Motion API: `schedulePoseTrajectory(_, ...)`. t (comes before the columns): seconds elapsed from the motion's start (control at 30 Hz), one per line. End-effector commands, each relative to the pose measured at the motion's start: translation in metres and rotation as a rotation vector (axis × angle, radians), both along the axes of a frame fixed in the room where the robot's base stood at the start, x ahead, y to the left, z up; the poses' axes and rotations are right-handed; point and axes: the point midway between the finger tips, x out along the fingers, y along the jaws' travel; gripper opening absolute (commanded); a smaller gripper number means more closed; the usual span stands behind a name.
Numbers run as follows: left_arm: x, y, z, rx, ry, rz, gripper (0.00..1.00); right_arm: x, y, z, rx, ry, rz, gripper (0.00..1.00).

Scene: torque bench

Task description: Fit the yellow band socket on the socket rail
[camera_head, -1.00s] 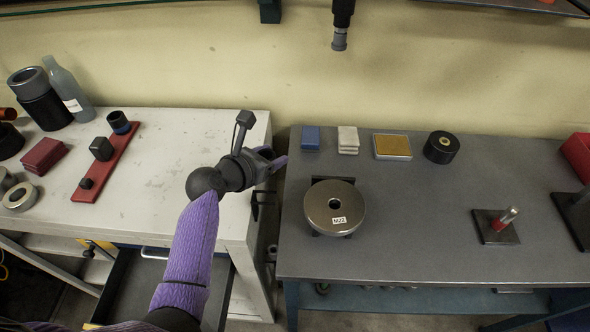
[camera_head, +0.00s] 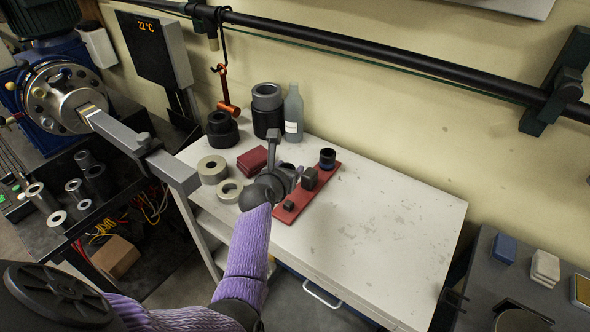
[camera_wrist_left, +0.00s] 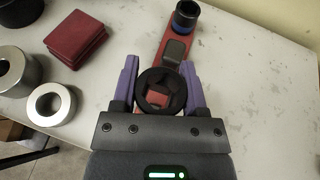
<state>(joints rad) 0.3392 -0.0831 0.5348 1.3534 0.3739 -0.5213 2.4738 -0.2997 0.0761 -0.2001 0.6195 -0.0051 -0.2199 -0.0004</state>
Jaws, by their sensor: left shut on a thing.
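The red socket rail (camera_head: 321,183) lies on the white bench. It bears a blue-banded socket (camera_head: 327,158) at its far end, a bare grey square post (camera_head: 310,178) in the middle and a small dark post (camera_head: 289,206) at the near end. My left gripper (camera_head: 288,172) is over the rail's left side. In the left wrist view its purple fingers (camera_wrist_left: 160,88) are shut on a dark round socket (camera_wrist_left: 144,92), with the red rail (camera_wrist_left: 158,98) showing through its square hole. No yellow band shows on it. My right gripper is out of view.
Left of the rail are a dark red block (camera_head: 252,160), grey rings (camera_head: 229,190), a dark cylinder (camera_head: 267,112) and a bottle (camera_head: 293,112). The bench's right half (camera_head: 390,220) is clear. A machine with a grey arm (camera_head: 120,135) stands at the left.

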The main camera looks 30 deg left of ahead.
Motion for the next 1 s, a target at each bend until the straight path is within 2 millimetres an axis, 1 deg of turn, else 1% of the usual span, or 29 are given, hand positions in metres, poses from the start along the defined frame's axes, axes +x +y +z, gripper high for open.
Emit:
schedulePoseTrajectory(0.23, 0.0, 0.0, 0.001, 0.0, -0.001, 0.0, 0.0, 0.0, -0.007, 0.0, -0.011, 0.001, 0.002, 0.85)
schedulePoseTrajectory(0.33, 0.0, -0.001, 0.003, -0.002, -0.001, -0.001, 0.0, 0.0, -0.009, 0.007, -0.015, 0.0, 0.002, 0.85)
schedulePoseTrajectory(0.37, 0.0, -0.001, 0.001, -0.003, -0.002, -0.002, 0.0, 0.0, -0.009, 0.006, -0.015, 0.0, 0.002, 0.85)
schedulePoseTrajectory(0.4, 0.0, 0.0, -0.008, -0.001, -0.001, -0.002, 0.0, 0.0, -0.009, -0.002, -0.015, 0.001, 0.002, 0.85)
schedulePoseTrajectory(0.5, 0.0, 0.0, -0.024, -0.001, -0.001, -0.001, 0.0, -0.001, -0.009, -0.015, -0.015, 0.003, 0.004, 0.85)
schedulePoseTrajectory(0.7, 0.0, -0.001, -0.048, -0.002, -0.001, -0.002, 0.0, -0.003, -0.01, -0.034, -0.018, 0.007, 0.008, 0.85)
schedulePoseTrajectory(0.83, 0.0, -0.001, -0.056, -0.001, -0.001, -0.002, 0.0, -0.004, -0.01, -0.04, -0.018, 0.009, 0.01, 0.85)
schedulePoseTrajectory(1.0, 0.0, 0.0, -0.058, 0.0, -0.002, -0.002, 0.0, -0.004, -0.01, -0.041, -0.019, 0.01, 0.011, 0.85)
